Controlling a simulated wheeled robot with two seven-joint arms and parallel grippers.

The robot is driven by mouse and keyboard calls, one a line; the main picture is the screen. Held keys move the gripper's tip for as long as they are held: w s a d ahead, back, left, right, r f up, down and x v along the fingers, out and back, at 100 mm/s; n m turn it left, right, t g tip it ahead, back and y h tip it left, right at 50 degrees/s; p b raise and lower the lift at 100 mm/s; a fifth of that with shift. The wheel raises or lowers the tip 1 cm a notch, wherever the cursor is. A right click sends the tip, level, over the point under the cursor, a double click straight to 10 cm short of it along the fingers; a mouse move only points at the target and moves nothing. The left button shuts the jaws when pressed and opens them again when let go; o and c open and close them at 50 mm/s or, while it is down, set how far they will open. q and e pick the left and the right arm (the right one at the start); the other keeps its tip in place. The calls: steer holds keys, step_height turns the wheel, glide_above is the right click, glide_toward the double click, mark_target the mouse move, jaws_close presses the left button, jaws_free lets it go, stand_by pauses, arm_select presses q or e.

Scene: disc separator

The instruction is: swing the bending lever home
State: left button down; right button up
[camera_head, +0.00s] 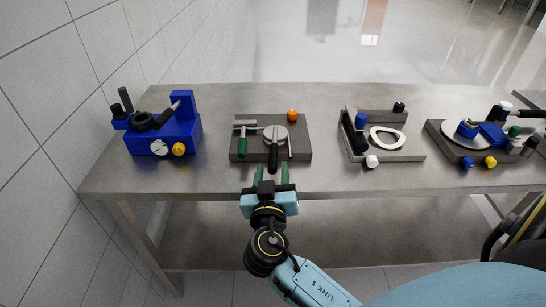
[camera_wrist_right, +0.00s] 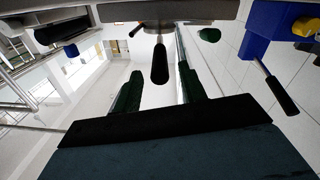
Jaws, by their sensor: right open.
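The middle fixture is a dark plate (camera_head: 303,150) with a round grey disc (camera_head: 275,132) on it. A lever with a black handle (camera_head: 273,158) runs from the disc toward the near edge of the plate. My right gripper (camera_head: 271,174) is open at the table's front edge, just short of the handle's end. In the right wrist view the black handle (camera_wrist_right: 160,65) shows in the gap between the two green fingers (camera_wrist_right: 159,92), with space on both sides. Contact cannot be made out. My left gripper is not in view.
A green handle (camera_head: 241,147) and an orange knob (camera_head: 292,114) are on the same plate. A blue machine (camera_head: 167,135) stands at the left. Two more fixtures (camera_head: 415,155) (camera_head: 438,127) stand to the right. Bare grey table (camera_head: 222,178) lies between them.

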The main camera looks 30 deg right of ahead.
mark_target(273, 157)
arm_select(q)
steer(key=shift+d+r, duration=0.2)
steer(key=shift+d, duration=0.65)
arm_select(e)
steer(key=shift+x, duration=2.35)
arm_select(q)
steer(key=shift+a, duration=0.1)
arm_select(e)
steer(key=shift+a, duration=0.1)
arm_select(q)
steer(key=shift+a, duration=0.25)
arm_select(e)
jaws_close()
